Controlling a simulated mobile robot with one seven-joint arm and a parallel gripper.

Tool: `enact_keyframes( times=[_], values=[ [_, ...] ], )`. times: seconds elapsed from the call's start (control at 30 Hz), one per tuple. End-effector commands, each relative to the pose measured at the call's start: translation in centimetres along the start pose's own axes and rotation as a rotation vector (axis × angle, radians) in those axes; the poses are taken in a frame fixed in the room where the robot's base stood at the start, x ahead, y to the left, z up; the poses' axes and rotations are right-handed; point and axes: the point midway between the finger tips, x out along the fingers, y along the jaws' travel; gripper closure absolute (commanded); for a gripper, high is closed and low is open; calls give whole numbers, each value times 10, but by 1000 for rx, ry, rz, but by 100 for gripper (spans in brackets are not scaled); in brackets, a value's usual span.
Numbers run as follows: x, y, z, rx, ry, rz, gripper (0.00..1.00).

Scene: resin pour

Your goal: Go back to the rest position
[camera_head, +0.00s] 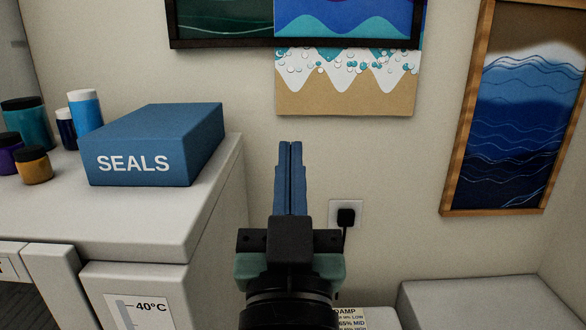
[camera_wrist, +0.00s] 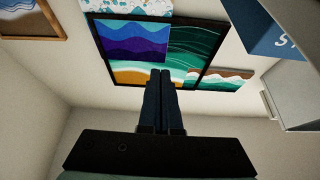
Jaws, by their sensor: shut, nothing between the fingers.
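My gripper (camera_head: 290,148) points upward in the middle of the head view, in front of the wall. Its two blue fingers are together with nothing between them. In the wrist view my gripper (camera_wrist: 162,74) also shows with its fingers side by side and empty, over the framed pictures on the wall. It touches nothing that I can see.
A blue box marked SEALS (camera_head: 155,145) stands on a white cabinet (camera_head: 150,222) at left, beside several jars (camera_head: 84,108). A wall socket with a black plug (camera_head: 346,215) is right of my gripper. A white box-like unit (camera_head: 475,302) stands low at right. Framed pictures (camera_head: 520,110) hang on the wall.

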Motion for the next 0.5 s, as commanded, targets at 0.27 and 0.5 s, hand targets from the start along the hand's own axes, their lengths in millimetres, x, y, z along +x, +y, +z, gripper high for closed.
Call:
enact_keyframes(
  times=[0.27, 0.5],
  values=[
    [-8, 0, -153, -13, 314, -4, 100],
    [-15, -1, -176, -17, 365, -6, 100]
  ],
)
